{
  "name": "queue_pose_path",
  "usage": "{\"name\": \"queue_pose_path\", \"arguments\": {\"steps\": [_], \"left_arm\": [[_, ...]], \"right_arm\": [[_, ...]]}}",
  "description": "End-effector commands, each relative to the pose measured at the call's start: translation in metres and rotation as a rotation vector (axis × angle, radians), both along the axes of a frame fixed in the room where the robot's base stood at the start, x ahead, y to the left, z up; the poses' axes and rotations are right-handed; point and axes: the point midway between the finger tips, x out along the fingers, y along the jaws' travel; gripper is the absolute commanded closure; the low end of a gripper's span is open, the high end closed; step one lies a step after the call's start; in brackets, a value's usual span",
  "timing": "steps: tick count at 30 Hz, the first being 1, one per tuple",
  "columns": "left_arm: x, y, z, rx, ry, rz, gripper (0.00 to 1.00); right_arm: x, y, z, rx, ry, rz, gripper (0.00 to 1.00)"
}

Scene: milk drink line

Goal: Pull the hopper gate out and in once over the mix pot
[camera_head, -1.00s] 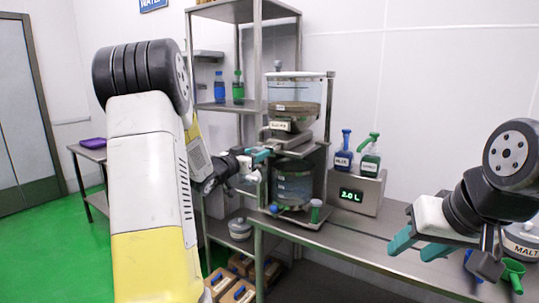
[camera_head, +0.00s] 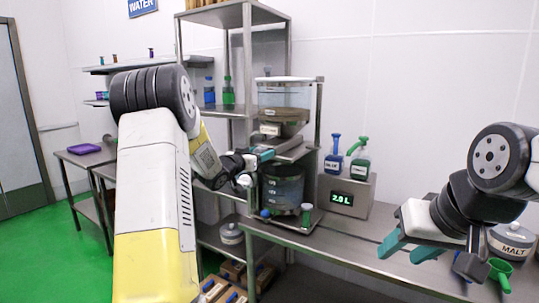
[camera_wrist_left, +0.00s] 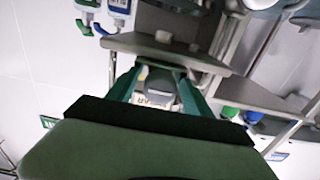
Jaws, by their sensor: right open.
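The hopper (camera_head: 284,94), a clear bin over a brown funnel with a label, stands in a metal frame at the end of the bench. The grey gate plate (camera_head: 297,151) lies beneath it. The mix pot (camera_head: 285,187), clear with dark markings, stands below the gate. My left gripper (camera_head: 264,154) is at the left side of the gate, under the funnel. In the left wrist view, its teal fingers (camera_wrist_left: 160,82) stand apart at the plate's edge. Whether they grip the gate's handle is unclear. My right gripper (camera_head: 408,250) is open and empty above the bench.
A scale (camera_head: 347,196) reading 2.0 L stands right of the pot, with blue and green bottles above it. A malt container (camera_head: 511,242) and green scoop (camera_head: 499,272) are near my right gripper. Shelving (camera_head: 233,15) rises behind the hopper.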

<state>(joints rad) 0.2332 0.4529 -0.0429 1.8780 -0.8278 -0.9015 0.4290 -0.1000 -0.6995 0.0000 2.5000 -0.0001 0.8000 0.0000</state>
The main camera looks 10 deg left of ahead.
Motion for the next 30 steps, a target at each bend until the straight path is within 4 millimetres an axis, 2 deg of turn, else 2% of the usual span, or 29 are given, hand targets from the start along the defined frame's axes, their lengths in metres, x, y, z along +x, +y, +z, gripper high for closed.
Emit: {"name": "queue_pose_path", "arguments": {"steps": [8,21,30], "left_arm": [[-0.004,0.002,0.000,0.000,0.000,0.000,0.41],[-0.065,0.024,0.000,0.000,0.001,0.001,0.41],[-0.073,0.027,0.000,0.000,0.000,-0.001,0.41]], "right_arm": [[0.000,0.000,0.000,0.000,-0.001,0.000,0.55],[0.000,0.000,0.000,0.000,0.000,0.000,0.55],[0.000,0.000,0.000,0.000,-0.001,0.000,0.55]]}}
